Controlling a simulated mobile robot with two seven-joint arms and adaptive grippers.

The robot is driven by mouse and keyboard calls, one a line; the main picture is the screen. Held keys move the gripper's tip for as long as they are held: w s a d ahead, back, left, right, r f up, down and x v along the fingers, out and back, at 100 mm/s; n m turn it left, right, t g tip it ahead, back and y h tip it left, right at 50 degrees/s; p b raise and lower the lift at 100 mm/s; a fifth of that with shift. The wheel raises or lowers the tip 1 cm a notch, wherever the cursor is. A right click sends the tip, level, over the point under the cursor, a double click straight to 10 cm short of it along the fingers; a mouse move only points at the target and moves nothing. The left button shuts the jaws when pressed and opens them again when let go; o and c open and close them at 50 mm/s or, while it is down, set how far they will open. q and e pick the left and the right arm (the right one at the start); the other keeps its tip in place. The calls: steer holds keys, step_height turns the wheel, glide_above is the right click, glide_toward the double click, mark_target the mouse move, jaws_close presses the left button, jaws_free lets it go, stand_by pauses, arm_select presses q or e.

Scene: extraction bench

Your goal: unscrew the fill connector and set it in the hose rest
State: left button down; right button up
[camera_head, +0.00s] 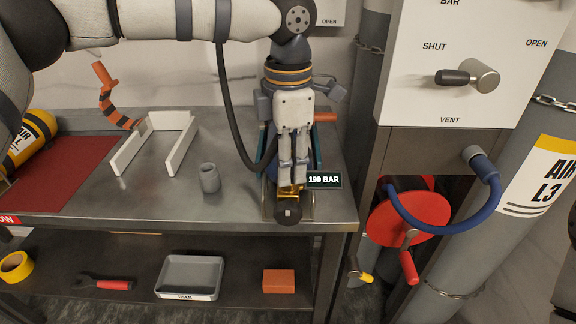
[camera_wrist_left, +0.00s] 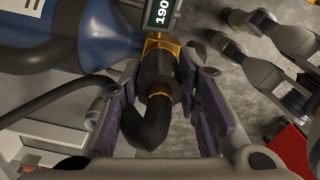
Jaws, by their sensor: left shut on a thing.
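The fill connector (camera_wrist_left: 158,75) is a black piece with brass-coloured metal at its end, at the neck of a blue cylinder (camera_wrist_left: 108,35) in the left wrist view. Whether its thread is still engaged I cannot tell. My left gripper (camera_head: 291,183) points down over the bench's front right, its fingers (camera_wrist_left: 160,98) shut around the connector. A black hose (camera_head: 232,110) hangs behind. In the left wrist view, what looks like my right gripper (camera_wrist_left: 223,30) has two dark fingertips apart, with nothing between them. I cannot surely identify the hose rest; a grey cup (camera_head: 209,178) stands left of my left gripper.
A white U-shaped bracket (camera_head: 153,143), a striped orange-black piece (camera_head: 112,98) and a red mat (camera_head: 75,172) are on the bench. A 190 BAR label (camera_head: 324,180) shows beside the gripper. A valve panel (camera_head: 460,60) and blue hose (camera_head: 440,228) are at right.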

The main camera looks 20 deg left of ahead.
arm_select(q)
steer(key=shift+s+r+n+p, duration=0.1)
steer(key=shift+r+n+p, duration=0.4)
steer(key=shift+n, duration=0.4)
steer(key=n, duration=0.2)
steer(key=shift+f+n, duration=0.3)
steer(key=n, duration=0.2)
steer(key=shift+w+f+n, duration=0.15)
steer(key=shift+w+n, duration=0.05)
steer(key=shift+n, duration=0.2)
steer(key=n, duration=0.5)
steer(key=shift+s, duration=0.1)
steer(key=n, duration=0.8)
steer(key=shift+n, duration=0.3)
steer(key=n, duration=0.6)
steer(key=shift+n, duration=0.3)
steer(key=c, duration=1.2)
jaws_free()
steer(key=shift+o, duration=0.2)
arm_select(e)
steer(key=shift+w+r+t, duration=0.3)
steer(key=shift+w+r, duration=0.25)
steer(key=shift+w, duration=0.05)
